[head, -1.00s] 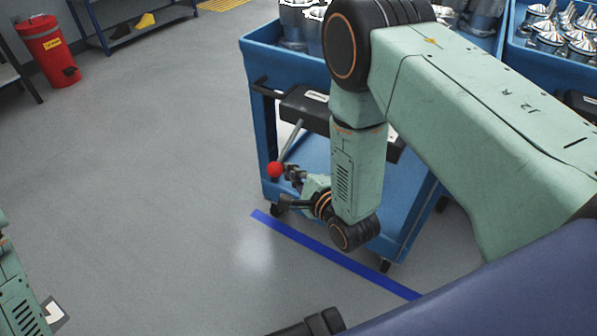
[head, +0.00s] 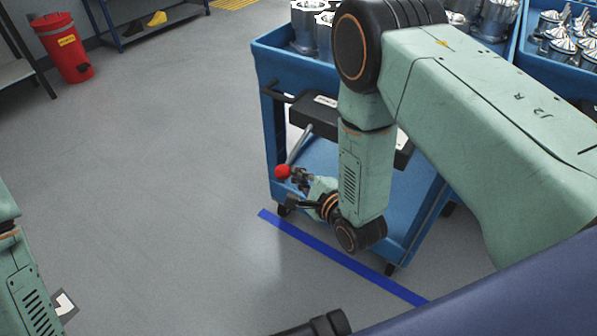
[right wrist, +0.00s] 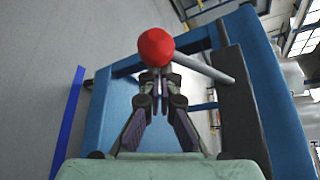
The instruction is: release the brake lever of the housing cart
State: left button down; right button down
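The blue housing cart (head: 268,120) stands in the middle of the head view. Its brake lever (head: 298,147) is a grey rod with a red ball knob (head: 282,171), slanting down and left. My left gripper is out of view; only part of that arm shows at the left edge.
Metal housings (head: 303,28) stand on the cart's top, and a second blue cart (head: 555,62) is at the right. A blue floor stripe (head: 335,255) runs before the cart. A red bin (head: 66,48) stands far left. The floor left of the cart is clear.

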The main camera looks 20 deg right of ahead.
notch_tip(320, 180, up, 12)
jog(key=m+g+p, duration=0.1)
jog(key=m+p, duration=0.1)
jog(key=p, duration=1.2)
jog(key=shift+s+a+f+y, duration=0.15)
jog(key=shift+a+f+y, duration=0.1)
jog(key=shift+a+y, duration=0.15)
jog(key=shift+d+r, duration=0.1)
notch_tip(320, 180, down, 5)
jog(key=b, duration=0.3)
jog(key=s+d+r+p, duration=0.2)
jog(key=s+d+r, duration=0.3)
jog(key=s, duration=0.2)
jog(key=shift+s+d+r+g, duration=0.2)
jog(key=shift+s+d+g, duration=0.15)
jog(key=shift+s+g, duration=0.05)
